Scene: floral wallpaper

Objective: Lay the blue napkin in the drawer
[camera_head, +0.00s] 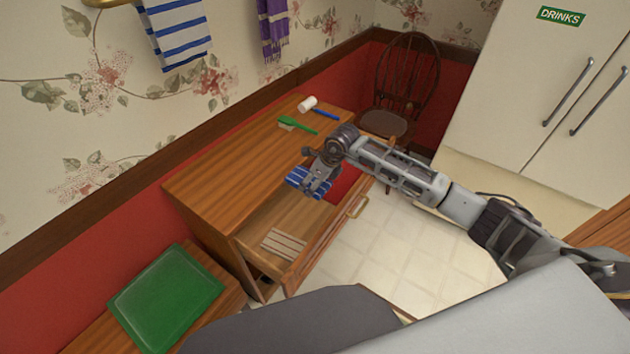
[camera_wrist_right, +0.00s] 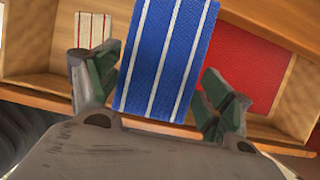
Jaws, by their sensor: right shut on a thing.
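The blue napkin with white stripes (camera_head: 301,180) hangs from my right gripper (camera_head: 318,186), above the open drawer (camera_head: 318,243). In the right wrist view, the napkin (camera_wrist_right: 165,50) lies between the two fingers of my right gripper (camera_wrist_right: 150,80), which is shut on it. The drawer (camera_wrist_right: 32,85) shows below and behind it there. A white cloth with thin red stripes (camera_head: 284,244) lies at the drawer's near-left end. A red cloth (camera_head: 345,181) lies toward its other end, partly hidden by my gripper. My left gripper is not in view.
On the wooden cabinet top (camera_head: 225,175) lie a green brush (camera_head: 300,126), a white roll-shaped thing (camera_head: 307,103) and a blue-handled thing (camera_head: 326,114). A green box (camera_head: 167,300) stands at lower left. A dark chair (camera_head: 405,80) stands behind. Striped drawer floor is bare between the cloths.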

